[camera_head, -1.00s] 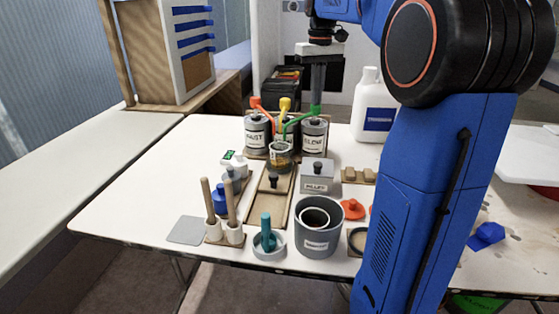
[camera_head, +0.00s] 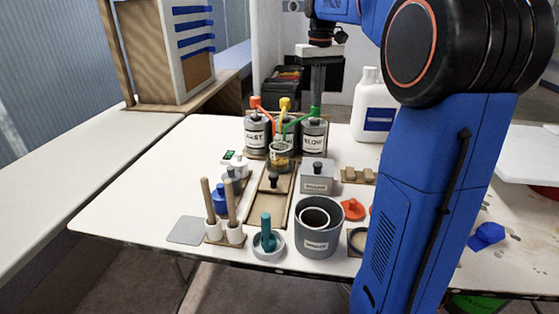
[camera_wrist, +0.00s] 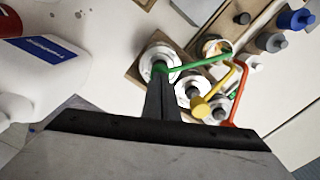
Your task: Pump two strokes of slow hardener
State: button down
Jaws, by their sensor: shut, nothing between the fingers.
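The slow hardener can (camera_head: 314,137), grey with a white label reading SLOW, stands at the right of the pump group with a green pump head and spout (camera_head: 315,112). My gripper (camera_head: 317,103) is shut and empty, pointing down with its fingertips at the top of the green pump. In the wrist view the fingertips (camera_wrist: 160,76) are over the green pump head (camera_wrist: 162,68), seeming to touch it. The green spout reaches toward a small clear cup (camera_head: 280,159) in front of the cans. The FAST can (camera_head: 256,133) has a red pump (camera_head: 255,103); a yellow pump (camera_head: 285,104) stands between.
A large white jug (camera_head: 373,110) stands right of the slow can. In front are a grey box (camera_head: 317,177), a grey bucket (camera_head: 318,240), sticks in holders (camera_head: 229,200) and a teal-handled tool (camera_head: 266,235). The table's left side is clear.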

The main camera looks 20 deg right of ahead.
jog(key=shift+r, duration=1.3)
jog(key=shift+f, duration=0.25)
